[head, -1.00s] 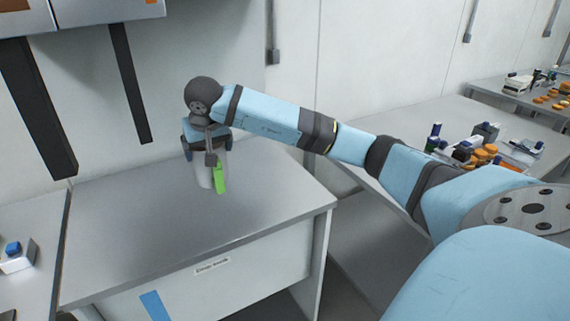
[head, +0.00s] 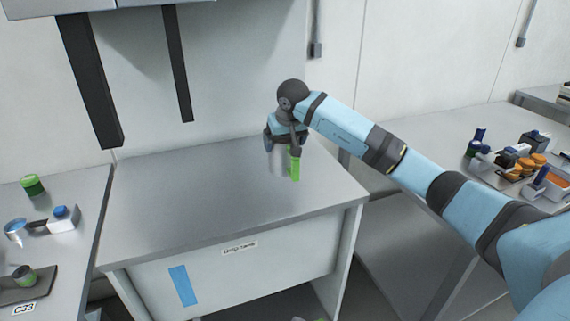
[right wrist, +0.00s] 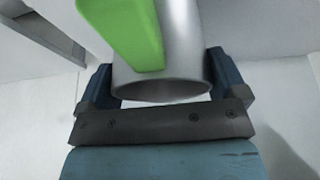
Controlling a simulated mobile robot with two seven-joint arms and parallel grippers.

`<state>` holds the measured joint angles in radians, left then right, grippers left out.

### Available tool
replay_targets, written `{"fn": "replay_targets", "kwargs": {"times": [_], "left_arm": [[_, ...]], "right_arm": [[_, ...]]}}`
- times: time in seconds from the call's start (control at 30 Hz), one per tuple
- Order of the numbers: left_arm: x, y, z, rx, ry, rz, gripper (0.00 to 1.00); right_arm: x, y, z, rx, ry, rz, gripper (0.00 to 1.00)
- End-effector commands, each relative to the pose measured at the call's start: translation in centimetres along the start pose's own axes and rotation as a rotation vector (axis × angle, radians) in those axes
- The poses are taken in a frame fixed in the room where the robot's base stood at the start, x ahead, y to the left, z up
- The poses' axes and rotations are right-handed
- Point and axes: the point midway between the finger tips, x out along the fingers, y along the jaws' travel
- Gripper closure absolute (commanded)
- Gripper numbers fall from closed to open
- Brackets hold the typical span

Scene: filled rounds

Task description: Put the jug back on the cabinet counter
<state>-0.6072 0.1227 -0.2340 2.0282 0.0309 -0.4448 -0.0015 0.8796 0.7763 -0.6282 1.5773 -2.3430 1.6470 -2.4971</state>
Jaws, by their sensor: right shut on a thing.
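The jug is a silver metal cylinder with a bright green handle (head: 295,165). In the head view its grey body (head: 278,160) is over the right part of the cabinet counter (head: 190,190). My right gripper (head: 284,143) is above it, pointing down, shut on the jug near its top. The right wrist view shows the jug (right wrist: 185,45) between the two blue fingers, its round rim facing the palm and the green handle to the left. I cannot tell whether the jug's base touches the counter. My left gripper is not in view.
The counter around the jug is bare. A left bench (head: 65,250) holds a green-lidded jar (head: 32,184) and small devices. The right bench carries a tray of orange and blue items (head: 525,165).

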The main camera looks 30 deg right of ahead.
Motion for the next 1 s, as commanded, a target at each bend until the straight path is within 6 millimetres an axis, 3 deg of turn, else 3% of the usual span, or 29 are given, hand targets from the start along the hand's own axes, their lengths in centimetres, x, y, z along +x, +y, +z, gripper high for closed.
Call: {"fn": "replay_targets", "kwargs": {"times": [0.1, 0.37, 0.6, 0.97, 1.0], "left_arm": [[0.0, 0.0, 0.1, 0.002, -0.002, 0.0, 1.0], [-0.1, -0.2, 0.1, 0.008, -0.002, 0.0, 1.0], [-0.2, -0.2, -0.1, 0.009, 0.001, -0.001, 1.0], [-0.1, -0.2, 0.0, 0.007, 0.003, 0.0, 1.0], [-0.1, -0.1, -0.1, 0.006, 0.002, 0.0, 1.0]], "right_arm": [[2.0, -0.1, 0.8, 0.001, -0.001, -0.002, 0.56], [3.7, -0.1, 1.6, 0.0, 0.001, -0.002, 0.56], [6.5, -0.2, 2.7, 0.002, 0.001, -0.001, 0.56], [6.9, -0.1, 2.8, 0.0, 0.003, 0.001, 0.56], [6.9, -0.1, 2.9, 0.0, 0.001, 0.001, 0.02]]}}
